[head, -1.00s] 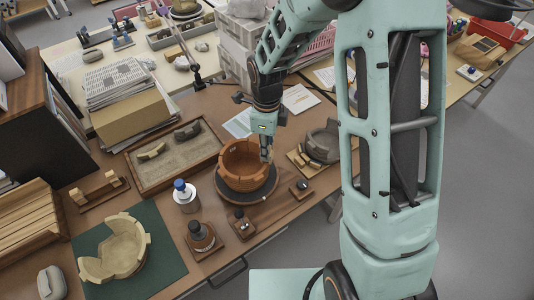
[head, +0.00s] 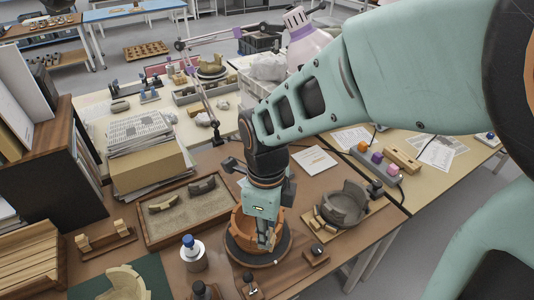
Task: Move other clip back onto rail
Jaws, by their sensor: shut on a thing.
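An orange-brown bowl (head: 242,222) built from sherds stands on a dark round turntable (head: 283,246) near the middle of the bench. My gripper (head: 267,241) points down at the right side of the bowl's rim. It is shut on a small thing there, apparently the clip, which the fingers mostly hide. I cannot tell whether the clip still touches the rim. A low wooden rail (head: 106,242) lies at the left, with two pale upright blocks on it, one near each end; whether these are clips is too small to tell.
A sand tray (head: 150,232) with two sherds lies between rail and bowl. A blue-capped bottle (head: 194,254) stands left of the bowl. A grey vessel (head: 346,205) stands at the right.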

